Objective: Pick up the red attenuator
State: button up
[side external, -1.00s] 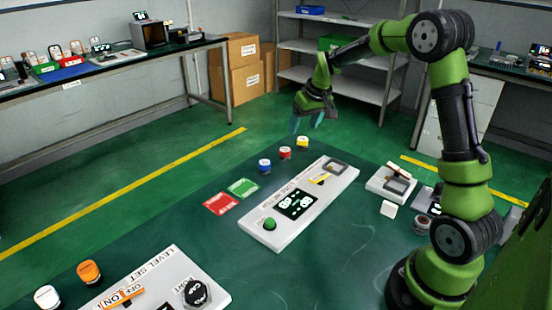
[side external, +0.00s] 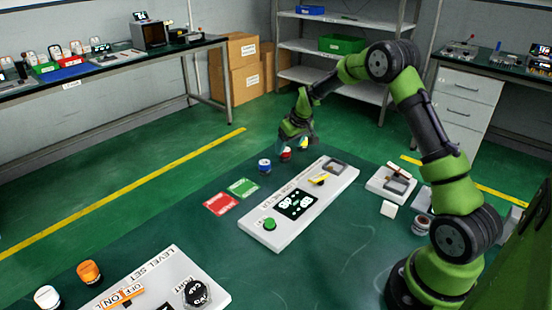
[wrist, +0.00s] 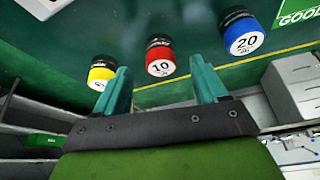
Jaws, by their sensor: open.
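The red attenuator (wrist: 160,56), a short cylinder with a black base and a white top marked 10, lies between my two fingertips in the wrist view, a little beyond them. In the side external view the red attenuator (side external: 286,155) is partly hidden at my gripper's lower end. My gripper (side external: 294,147) is open above it, with nothing held. The yellow attenuator (wrist: 102,73) is left of the red one in the wrist view, partly behind the left finger. The blue attenuator (wrist: 242,34), marked 20, is to the right. I cannot tell whether the fingers touch anything.
A white panel (side external: 265,232) with a green button and display lies in front of the attenuators. Red (side external: 220,203) and green (side external: 243,187) cards lie left of it. A small white device (side external: 378,183) stands to the right. Several shelves stand behind.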

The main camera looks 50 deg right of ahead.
aim_at(285, 150)
jog(key=x, duration=0.4)
jog(key=shift+w, duration=0.25)
jog(key=c, duration=1.3)
